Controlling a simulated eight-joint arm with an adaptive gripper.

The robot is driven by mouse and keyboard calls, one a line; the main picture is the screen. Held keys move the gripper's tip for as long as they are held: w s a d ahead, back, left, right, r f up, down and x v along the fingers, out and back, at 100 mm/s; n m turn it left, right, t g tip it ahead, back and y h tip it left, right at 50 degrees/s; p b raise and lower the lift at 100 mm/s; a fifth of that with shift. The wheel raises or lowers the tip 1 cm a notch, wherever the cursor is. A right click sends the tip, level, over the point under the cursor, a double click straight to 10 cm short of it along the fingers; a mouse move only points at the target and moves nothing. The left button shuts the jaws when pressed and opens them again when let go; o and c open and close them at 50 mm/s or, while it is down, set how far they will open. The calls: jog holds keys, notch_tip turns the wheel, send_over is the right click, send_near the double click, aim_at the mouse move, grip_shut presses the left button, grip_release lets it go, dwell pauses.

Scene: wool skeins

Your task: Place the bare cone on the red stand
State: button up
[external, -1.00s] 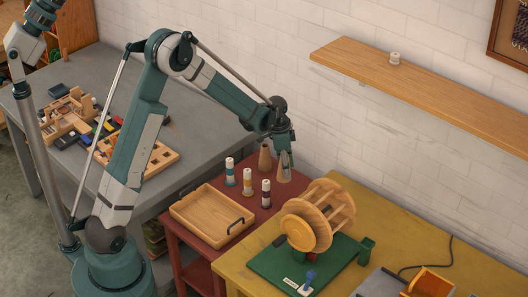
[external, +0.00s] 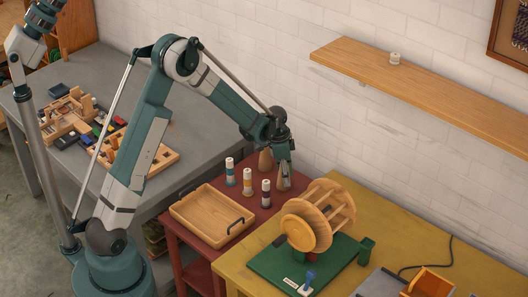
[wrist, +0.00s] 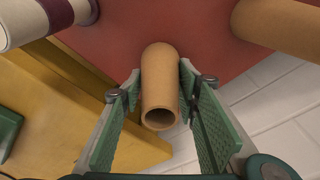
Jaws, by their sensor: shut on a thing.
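My gripper (external: 284,165) points down over the back right corner of the red stand (external: 232,238). It is shut on a tan bare cone (external: 284,184). In the wrist view the bare cone (wrist: 160,90) sits between the green finger pads, its open end facing the camera. It looks upright, at or just above the stand's top; I cannot tell whether its far end touches. Another bare cone (external: 265,160) stands on the red stand, behind and to the left; it also shows at the top right of the wrist view (wrist: 285,25).
Several wound cones (external: 247,182) stand left of my gripper on the red stand, the closest with purple wool (external: 266,193). A wooden tray (external: 185,217) lies at the front. The yellow table (external: 240,273) with a wooden winder (external: 318,220) adjoins on the right. A white wall is behind.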

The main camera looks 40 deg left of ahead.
jog(key=shift+f, duration=0.15)
jog(key=o, duration=0.8)
jog(key=shift+c, duration=0.2)
jog(key=r, duration=0.4)
jog(key=s+a+r+p, duration=0.1)
jog(key=r, duration=0.3)
jog(key=r+p, duration=0.1)
jog(key=r, duration=0.3)
jog(key=shift+s+a+r, duration=0.15)
